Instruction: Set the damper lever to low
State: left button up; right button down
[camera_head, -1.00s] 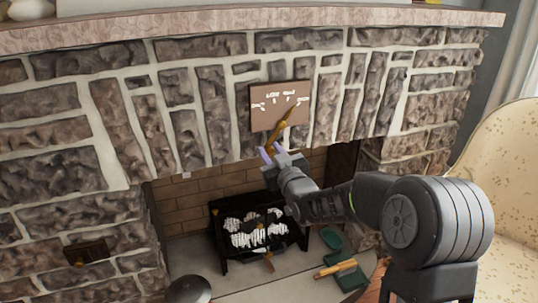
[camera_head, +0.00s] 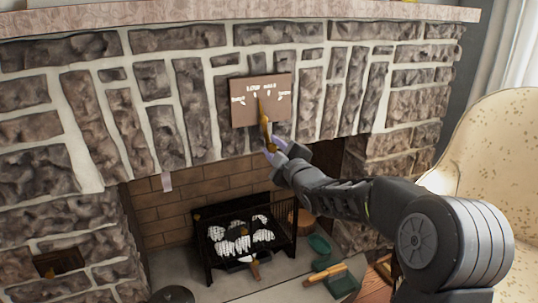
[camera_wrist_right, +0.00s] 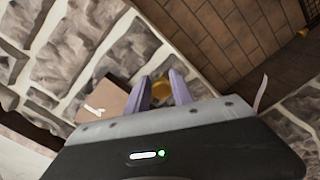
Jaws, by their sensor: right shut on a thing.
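The damper plate (camera_head: 240,112) is a brown panel on the stone face above the firebox, with small white labels in an arc that are too small to read surely. The gold damper lever (camera_head: 265,128) stands nearly upright in front of it, its upper end tipped slightly left. My right gripper (camera_head: 273,153) is shut on the lever's lower end. The right wrist view shows the purple fingers (camera_wrist_right: 160,92) with gold between them, and part of the plate (camera_wrist_right: 100,101) to their left. My left gripper is out of view.
Below is the brick-lined firebox with a black grate (camera_head: 245,240) holding white-streaked logs. A green dustpan (camera_head: 320,250) and a wood-handled brush (camera_head: 340,282) lie on the hearth. A patterned armchair (camera_head: 490,150) stands right. The mantel (camera_head: 180,17) runs above.

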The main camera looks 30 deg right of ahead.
jog(key=shift+w+a+r+n, duration=0.1)
jog(key=shift+a+r+n, duration=0.1)
jog(key=shift+n, duration=0.2)
jog(key=c, duration=1.3)
grip_release()
jog(key=shift+c, duration=0.2)
jog(key=shift+o, duration=0.8)
jog(key=shift+d+f, duration=0.1)
jog(key=shift+d, duration=0.05)
jog(key=shift+s+d, duration=0.1)
jog(key=shift+s, duration=0.45)
jog(key=s+p, duration=0.1)
jog(key=s, duration=0.5)
jog(key=shift+s+a, duration=0.3)
jog(key=shift+s, duration=0.1)
